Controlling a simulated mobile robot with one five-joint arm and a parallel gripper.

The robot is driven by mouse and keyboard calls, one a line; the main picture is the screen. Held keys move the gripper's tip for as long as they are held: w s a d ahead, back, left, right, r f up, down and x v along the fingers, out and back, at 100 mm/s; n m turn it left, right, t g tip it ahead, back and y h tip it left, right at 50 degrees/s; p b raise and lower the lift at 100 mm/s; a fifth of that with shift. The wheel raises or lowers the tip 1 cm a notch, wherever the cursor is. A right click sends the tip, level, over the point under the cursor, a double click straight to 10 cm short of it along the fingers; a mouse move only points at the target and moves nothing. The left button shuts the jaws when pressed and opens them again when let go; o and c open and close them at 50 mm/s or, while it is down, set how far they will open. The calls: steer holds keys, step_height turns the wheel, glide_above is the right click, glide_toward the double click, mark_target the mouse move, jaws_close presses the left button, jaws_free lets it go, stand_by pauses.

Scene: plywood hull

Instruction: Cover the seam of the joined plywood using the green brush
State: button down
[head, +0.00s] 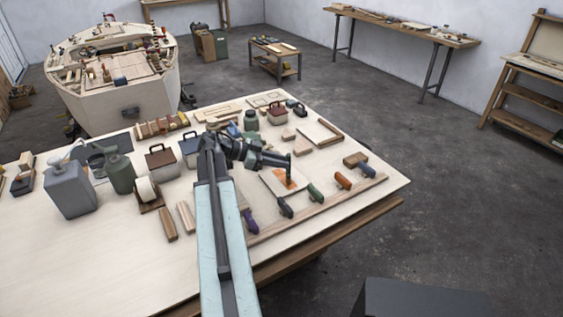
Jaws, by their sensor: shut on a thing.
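My gripper (284,160) is over the worktable, shut on a small, thin dark-green tool (291,167) that points down. The tool is too small to tell whether it is a brush. Below it lies a pale plywood panel (271,184) with an orange patch (287,182) near its middle. The tool's lower end is at or just above the patch; I cannot tell if they touch. I cannot make out the seam. A green-handled tool (315,192) lies to the right of the panel, in a row with a dark (285,207) and an orange (343,180) one.
A wooden strip (325,208) runs along the table's front right edge. A purple-handled (250,222) and a blue-handled tool (368,170) lie near it. A tape roll (146,190), a grey jug (70,188) and a green bottle (121,173) stand left. The table's left front is clear.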

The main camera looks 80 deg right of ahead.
steer(key=shift+s+a, duration=0.75)
steer(key=shift+s+a, duration=0.65)
steer(key=shift+a, duration=0.1)
step_height(320, 180, up, 6)
steer(key=p, duration=0.6)
